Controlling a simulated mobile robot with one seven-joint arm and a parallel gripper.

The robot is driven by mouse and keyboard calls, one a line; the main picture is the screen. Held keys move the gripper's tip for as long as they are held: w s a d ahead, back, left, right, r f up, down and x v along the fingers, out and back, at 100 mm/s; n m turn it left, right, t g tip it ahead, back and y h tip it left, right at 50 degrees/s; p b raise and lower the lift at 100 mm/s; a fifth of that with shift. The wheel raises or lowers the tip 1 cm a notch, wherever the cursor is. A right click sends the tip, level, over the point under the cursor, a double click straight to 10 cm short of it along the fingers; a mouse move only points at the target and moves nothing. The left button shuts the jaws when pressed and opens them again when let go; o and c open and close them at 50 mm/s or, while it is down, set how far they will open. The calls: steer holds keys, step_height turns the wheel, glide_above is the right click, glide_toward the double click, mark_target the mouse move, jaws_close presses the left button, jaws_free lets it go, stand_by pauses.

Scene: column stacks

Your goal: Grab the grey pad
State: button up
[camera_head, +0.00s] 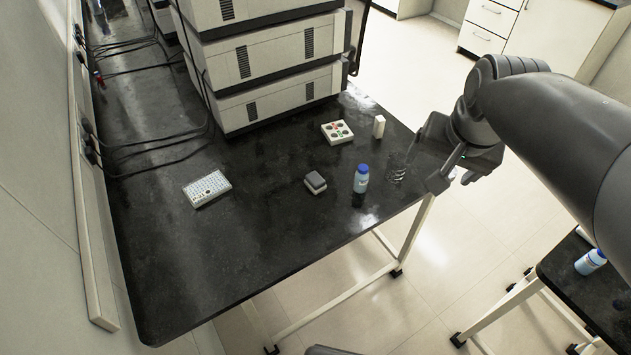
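The grey pad (316,180) is a small dark grey block with a lighter grey lower part. It lies on the black bench top (255,255), near the middle of the front half. My gripper (453,178) is at the bench's right edge, well to the right of the pad and apart from it. Its fingers point down and left and look spread apart, with nothing seen between them. Nothing hides the pad.
A blue-capped bottle (361,179) stands just right of the pad, with a clear glass (397,172) beyond it. A white well plate (206,188) lies left. Behind are a white tray (337,132), a small white box (379,126) and stacked instruments (275,65).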

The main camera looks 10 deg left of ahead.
steer(key=w+a+f+m+g, duration=0.2)
steer(key=w+a+f, duration=0.1)
steer(key=w+a, duration=0.5)
steer(key=m+g, duration=0.2)
steer(key=m, duration=0.2)
glide_above(315, 178)
steer(key=shift+h, duration=0.3)
step_height(315, 178, down, 25)
steer(key=shift+a+r, duration=0.1)
steer(key=shift+r, duration=0.05)
steer(key=shift+f, duration=3.1)
steer(key=shift+w, duration=0.1)
steer(key=c, duration=1.1)
